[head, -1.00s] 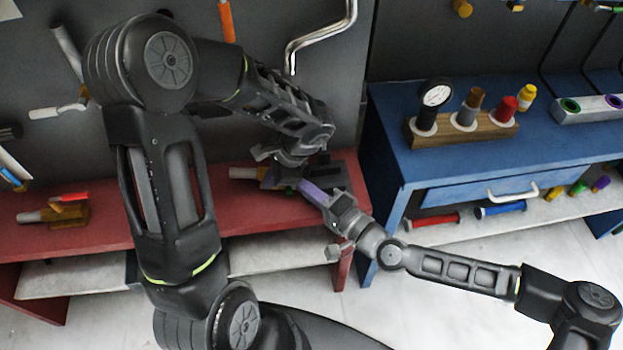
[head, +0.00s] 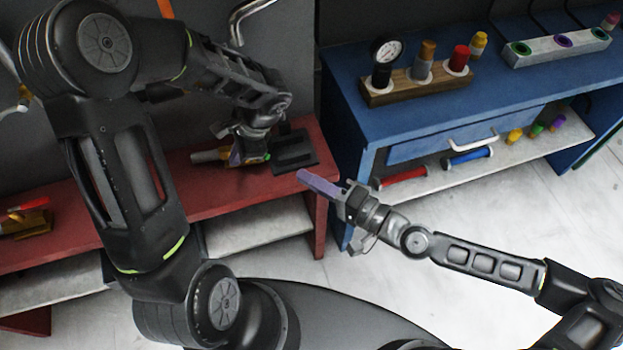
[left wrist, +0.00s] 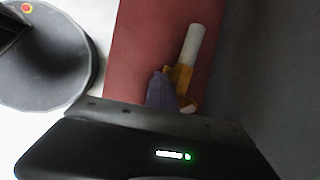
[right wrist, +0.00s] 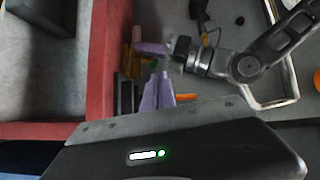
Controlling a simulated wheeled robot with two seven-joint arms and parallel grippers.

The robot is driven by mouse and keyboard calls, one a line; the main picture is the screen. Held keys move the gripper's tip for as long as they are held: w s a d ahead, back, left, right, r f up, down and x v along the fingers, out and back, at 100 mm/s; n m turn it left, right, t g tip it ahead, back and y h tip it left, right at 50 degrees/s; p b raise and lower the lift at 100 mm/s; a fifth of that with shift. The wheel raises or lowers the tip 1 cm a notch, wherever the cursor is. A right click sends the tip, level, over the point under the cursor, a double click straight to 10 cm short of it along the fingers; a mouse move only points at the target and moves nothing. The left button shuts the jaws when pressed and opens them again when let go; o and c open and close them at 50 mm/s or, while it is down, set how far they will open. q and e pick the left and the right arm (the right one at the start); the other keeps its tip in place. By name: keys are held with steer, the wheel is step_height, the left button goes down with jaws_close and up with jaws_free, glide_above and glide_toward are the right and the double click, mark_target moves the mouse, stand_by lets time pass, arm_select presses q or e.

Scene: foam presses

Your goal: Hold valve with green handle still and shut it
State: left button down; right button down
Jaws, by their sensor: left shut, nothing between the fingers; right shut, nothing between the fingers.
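The valve with the green handle lies on the red bench (head: 125,228). In the head view its pale pipe (head: 208,155) sticks out left and a bit of green handle (head: 267,156) shows at right; my left gripper hides much of its middle. My left gripper (head: 235,158) is shut, its purple fingers at the valve's body. In the left wrist view the fingers (left wrist: 160,88) are beside the yellow body (left wrist: 181,76); contact is unclear. My right gripper (head: 303,176) is shut and empty, to the right, apart from the valve. The green handle (right wrist: 153,63) shows near its tips in the right wrist view.
A dark plate (head: 293,150) lies right of the valve. Another valve with a red handle (head: 28,206) is at far left. The blue bench (head: 400,125) holds a wooden block (head: 415,88) with a gauge and coloured pegs. A bent metal pipe (head: 238,22) is on the wall.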

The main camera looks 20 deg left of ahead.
steer(key=shift+s+d, duration=0.2)
steer(key=shift+d, duration=0.05)
step_height(320, 180, down, 4)
steer(key=s+a+n+g+h, duration=0.1)
steer(key=s+a+n+g, duration=0.1)
steer(key=a+n+g, duration=0.15)
steer(key=shift+n+t, duration=0.85)
steer(key=w+d, duration=0.1)
steer(key=w, duration=0.2)
steer(key=w+d, duration=0.1)
steer(key=w, duration=0.2)
steer(key=w+d, duration=0.1)
steer(key=w, duration=0.3)
steer(key=shift+r, duration=0.4)
steer(key=r+m, duration=0.2)
steer(key=d+r+m+y, duration=0.1)
steer(key=shift+w+d+r+g, duration=0.1)
steer(key=shift+w+r+g, duration=0.05)
steer(key=shift+w+g, duration=0.2)
